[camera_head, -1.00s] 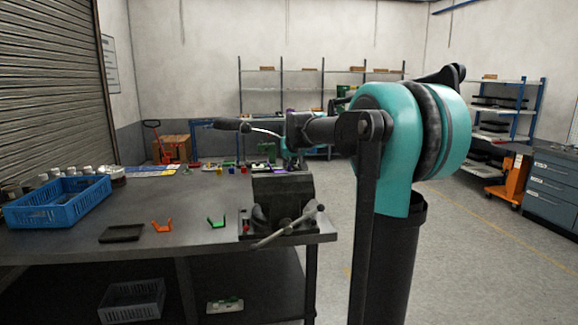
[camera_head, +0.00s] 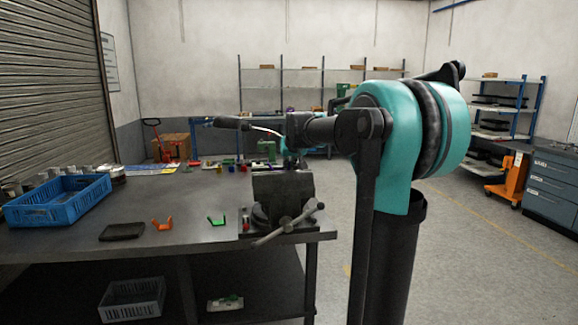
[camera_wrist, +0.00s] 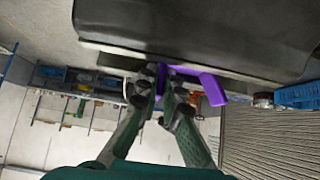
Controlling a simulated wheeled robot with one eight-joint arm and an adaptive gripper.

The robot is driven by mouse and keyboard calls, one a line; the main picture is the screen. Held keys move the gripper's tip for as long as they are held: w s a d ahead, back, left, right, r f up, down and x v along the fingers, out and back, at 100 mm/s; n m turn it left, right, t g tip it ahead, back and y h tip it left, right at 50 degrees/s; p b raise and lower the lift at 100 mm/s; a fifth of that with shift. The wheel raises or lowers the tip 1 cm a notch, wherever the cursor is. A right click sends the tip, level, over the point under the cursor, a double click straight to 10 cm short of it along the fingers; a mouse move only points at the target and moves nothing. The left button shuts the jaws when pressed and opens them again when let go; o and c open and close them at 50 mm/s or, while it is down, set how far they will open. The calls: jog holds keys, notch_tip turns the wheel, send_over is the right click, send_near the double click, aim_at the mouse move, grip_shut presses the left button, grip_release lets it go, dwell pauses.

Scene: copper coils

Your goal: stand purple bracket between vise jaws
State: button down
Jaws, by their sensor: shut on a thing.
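The purple bracket (camera_wrist: 212,88) shows in the wrist view, with one arm reaching out to the right of my fingers. My gripper (camera_wrist: 160,88) is shut on it; its held end is partly hidden by the fingers. The dark vise (camera_head: 283,190) stands at the right front corner of the workbench in the head view. A large dark body, which looks like the vise (camera_wrist: 200,28), fills the top of the wrist view, close beside the bracket. I cannot tell whether they touch or whether the bracket is between the jaws. In the head view the bracket is not clearly visible.
On the workbench (camera_head: 185,240) lie an orange bracket (camera_head: 162,225), a green bracket (camera_head: 216,222) and a dark tray (camera_head: 122,231). A blue crate (camera_head: 58,202) stands at the left. Small coloured parts line the back. The vise handle (camera_head: 290,224) sticks out in front.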

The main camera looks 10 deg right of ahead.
jog(key=shift+f, duration=0.1)
dwell(0.3)
jog(key=c, duration=1.6)
grip_release()
jog(key=shift+r, duration=4)
jog(key=shift+s, duration=0.15)
